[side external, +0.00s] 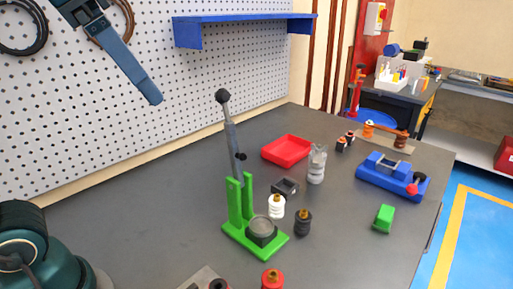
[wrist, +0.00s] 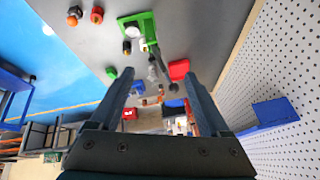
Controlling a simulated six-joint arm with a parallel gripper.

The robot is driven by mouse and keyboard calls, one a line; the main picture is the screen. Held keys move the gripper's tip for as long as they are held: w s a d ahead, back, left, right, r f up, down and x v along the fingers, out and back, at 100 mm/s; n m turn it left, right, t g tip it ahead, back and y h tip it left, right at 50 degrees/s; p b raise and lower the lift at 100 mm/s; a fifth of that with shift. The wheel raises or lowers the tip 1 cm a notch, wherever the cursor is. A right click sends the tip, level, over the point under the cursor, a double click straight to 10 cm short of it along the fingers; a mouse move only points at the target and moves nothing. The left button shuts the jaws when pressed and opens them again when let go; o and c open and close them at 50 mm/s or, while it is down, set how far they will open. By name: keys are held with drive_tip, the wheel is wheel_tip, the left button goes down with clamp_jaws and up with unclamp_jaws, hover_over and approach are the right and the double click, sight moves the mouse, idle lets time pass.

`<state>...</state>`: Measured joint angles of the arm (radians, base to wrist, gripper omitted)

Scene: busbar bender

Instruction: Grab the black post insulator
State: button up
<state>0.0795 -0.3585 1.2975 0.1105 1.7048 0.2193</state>
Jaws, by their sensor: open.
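The black post insulator (side external: 303,222) stands upright on the grey bench, just right of the green bender (side external: 257,238), and has a brass-coloured top. In the wrist view a small dark piece (wrist: 127,47) beside the green bender frame (wrist: 148,22) appears to be it. My gripper (side external: 155,98) is high at the upper left in the side view, in front of the pegboard and well away from the insulator. In the wrist view my gripper (wrist: 160,73) has its two fingers wide apart with nothing held between them.
A white insulator (side external: 276,206) stands close to the black one, and a red one (side external: 272,279) is nearer the front. A grey cylinder (side external: 316,165), red tray (side external: 287,150), green block (side external: 384,218) and blue vise (side external: 394,177) stand around. The bender's lever (side external: 231,135) rises tall.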

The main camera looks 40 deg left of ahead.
drive_tip(key=w+m+t+y, duration=0.1)
drive_tip(key=w+m+y, duration=0.1)
drive_tip(key=w+m, duration=0.7)
drive_tip(key=m+t+y, duration=0.2)
drive_tip(key=m+t, duration=0.4)
drive_tip(key=m, duration=1.4)
hover_over(303, 215)
drive_tip(key=s, duration=0.1)
drive_tip(key=f, duration=3.1)
drive_tip(key=shift+s+d, duration=0.1)
drive_tip(key=shift+d, duration=0.15)
drive_tip(key=shift+x, duration=2.55)
clamp_jaws()
